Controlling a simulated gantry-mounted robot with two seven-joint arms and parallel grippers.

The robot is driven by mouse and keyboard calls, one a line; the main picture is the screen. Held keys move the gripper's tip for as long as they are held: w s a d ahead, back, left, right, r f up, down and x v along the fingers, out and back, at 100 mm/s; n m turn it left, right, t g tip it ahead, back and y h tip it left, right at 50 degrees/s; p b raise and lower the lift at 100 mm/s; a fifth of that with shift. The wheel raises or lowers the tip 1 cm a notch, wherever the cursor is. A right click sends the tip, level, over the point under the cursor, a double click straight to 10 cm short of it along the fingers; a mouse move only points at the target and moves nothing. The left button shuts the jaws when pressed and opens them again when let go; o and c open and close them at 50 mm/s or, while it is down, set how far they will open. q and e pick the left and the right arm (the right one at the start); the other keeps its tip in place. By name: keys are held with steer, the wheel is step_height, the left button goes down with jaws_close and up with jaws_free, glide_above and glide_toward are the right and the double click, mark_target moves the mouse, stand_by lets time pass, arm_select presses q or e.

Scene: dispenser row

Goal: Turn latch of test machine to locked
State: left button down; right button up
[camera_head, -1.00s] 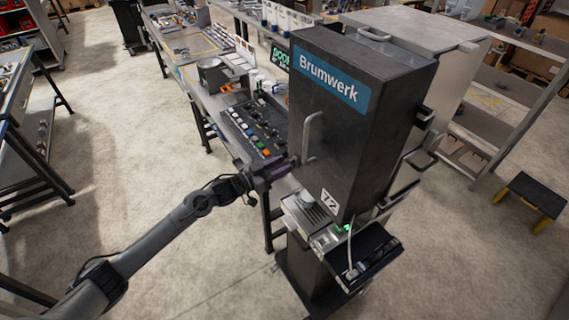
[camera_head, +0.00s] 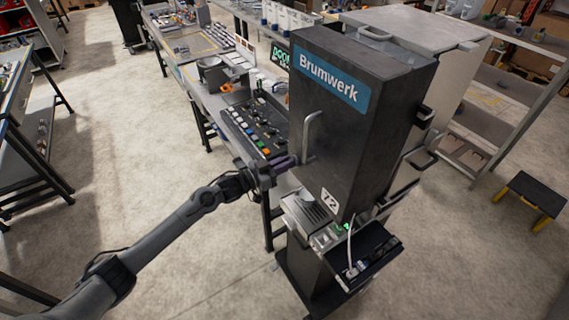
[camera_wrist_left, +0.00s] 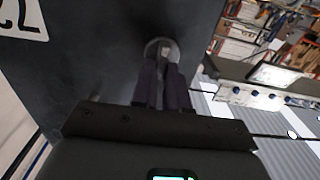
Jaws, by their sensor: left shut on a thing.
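The test machine (camera_head: 340,120) is a tall dark cabinet with a blue Brumwerk label, standing right of centre in the head view. Its dark face also fills the upper left of the left wrist view (camera_wrist_left: 100,60). My left gripper (camera_head: 291,161) is at the lower left of its front face, near the foot of the bar handle. In the left wrist view my left gripper (camera_wrist_left: 163,70) is shut on the latch (camera_wrist_left: 164,47), a small piece on a round grey plate. The fingers hide part of the latch, so its turn angle is unclear. My right gripper is not in view.
A vertical bar handle (camera_head: 307,138) stands out from the machine's front. A button panel (camera_head: 256,128) lies on the bench just behind my left gripper. A small shelf with a cable (camera_head: 362,262) juts out below the machine. The floor at the left is open.

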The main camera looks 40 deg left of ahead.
arm_select(q)
steer(key=shift+w+a+f+n+p, duration=0.1)
steer(key=shift+a+f+n+p, duration=0.1)
steer(key=shift+n+p, duration=2.15)
steer(key=shift+w+a+f+n+p, duration=0.15)
steer(key=shift+n+p, duration=0.95)
steer(key=shift+n, duration=2.5)
steer(key=shift+s+a+f+n+p, duration=0.1)
steer(key=shift+a+f+n+p, duration=0.1)
steer(key=shift+n+p, duration=2.15)
steer(key=shift+n+b, duration=0.55)
steer(key=shift+n, duration=0.25)
steer(key=c, duration=1.1)
jaws_free()
steer(key=shift+c, duration=0.2)
steer(key=shift+f, duration=0.1)
